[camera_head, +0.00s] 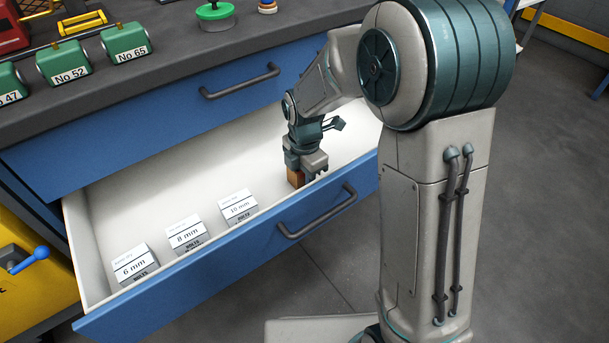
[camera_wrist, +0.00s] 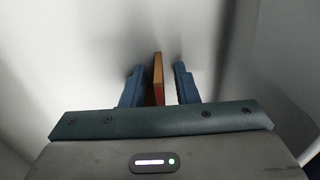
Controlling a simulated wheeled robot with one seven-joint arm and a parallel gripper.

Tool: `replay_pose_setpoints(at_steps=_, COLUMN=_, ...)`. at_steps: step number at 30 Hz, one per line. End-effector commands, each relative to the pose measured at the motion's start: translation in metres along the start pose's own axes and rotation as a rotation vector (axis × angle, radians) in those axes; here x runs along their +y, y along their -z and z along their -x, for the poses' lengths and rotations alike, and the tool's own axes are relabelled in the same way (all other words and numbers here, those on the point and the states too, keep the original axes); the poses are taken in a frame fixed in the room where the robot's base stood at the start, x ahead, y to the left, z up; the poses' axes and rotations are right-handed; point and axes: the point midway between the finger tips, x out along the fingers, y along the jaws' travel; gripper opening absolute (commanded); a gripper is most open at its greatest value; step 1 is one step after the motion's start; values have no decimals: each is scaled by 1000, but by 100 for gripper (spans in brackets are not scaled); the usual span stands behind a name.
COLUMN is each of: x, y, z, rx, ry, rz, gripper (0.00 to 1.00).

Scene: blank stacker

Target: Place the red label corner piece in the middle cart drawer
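The corner piece (camera_wrist: 158,75) shows in the wrist view as a thin upright orange-brown block with a red side face. In the head view its brown side (camera_head: 295,178) shows under my gripper (camera_head: 306,174), inside the open middle drawer (camera_head: 150,185), near the right end. My gripper (camera_wrist: 159,83) points down into the drawer. Its two blue fingers stand either side of the piece, with a visible gap on each side, so it looks open. The piece seems to rest on the drawer floor, though its base is partly hidden in the head view.
Several white bolt boxes, labelled 6 mm (camera_head: 135,265), 8 mm (camera_head: 187,235) and 10 mm (camera_head: 239,207), stand along the drawer's front wall. The drawer's back left floor is clear. A closed upper drawer (camera_head: 150,125) lies above, under the dark worktop (camera_head: 170,55) with green numbered blocks (camera_head: 127,42).

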Motion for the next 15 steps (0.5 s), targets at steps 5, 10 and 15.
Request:
replay_pose_setpoints(at_steps=5, x=0, y=0, z=10, rx=-1, ry=-2, rz=0, gripper=27)
replay_pose_setpoints(at_steps=10, x=1, y=0, z=43, rx=-1, ry=-4, rz=0, gripper=27)
replay_pose_setpoints(at_steps=15, x=0, y=0, z=80, rx=-1, ry=-4, rz=-1, gripper=27)
